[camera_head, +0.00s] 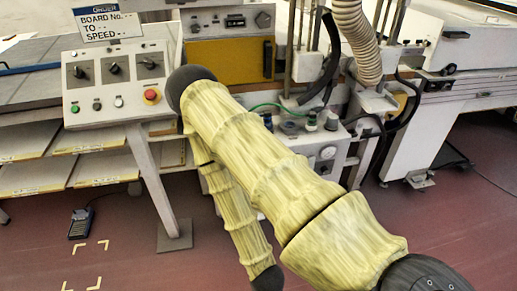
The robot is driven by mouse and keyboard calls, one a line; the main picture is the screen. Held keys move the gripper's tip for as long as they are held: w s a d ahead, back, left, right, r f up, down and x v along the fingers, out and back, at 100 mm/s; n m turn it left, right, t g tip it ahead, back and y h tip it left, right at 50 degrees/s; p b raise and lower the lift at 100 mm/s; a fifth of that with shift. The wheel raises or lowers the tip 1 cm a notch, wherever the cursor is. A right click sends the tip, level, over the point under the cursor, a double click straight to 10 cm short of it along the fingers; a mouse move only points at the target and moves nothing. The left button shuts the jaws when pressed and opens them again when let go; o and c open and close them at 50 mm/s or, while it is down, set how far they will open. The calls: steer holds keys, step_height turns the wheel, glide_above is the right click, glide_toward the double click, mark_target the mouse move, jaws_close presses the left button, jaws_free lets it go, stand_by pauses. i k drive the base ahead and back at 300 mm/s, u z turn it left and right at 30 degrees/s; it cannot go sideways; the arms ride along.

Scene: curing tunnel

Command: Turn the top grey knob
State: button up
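A white control panel (130,100) on a post stands at the left. Three dark knobs on grey plates run along its upper row: a left knob (79,72), a middle knob (114,68) and a right knob (149,63). Another dark knob (263,19) sits on the machine front behind, at the top. I cannot tell which one is the top grey knob. My arm, in a yellow sleeve, crosses the middle, and its dark elbow overlaps the panel's right edge in the picture. The forearm hangs down behind the upper arm. My gripper is not visible.
Under the knobs are a green button (75,108) and a red emergency stop (152,96). A sign (107,23) stands above the panel. A ribbed hose (357,40) and machine (450,85) stand right.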

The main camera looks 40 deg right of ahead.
mark_target(332, 118)
steer(key=z, duration=1.55)
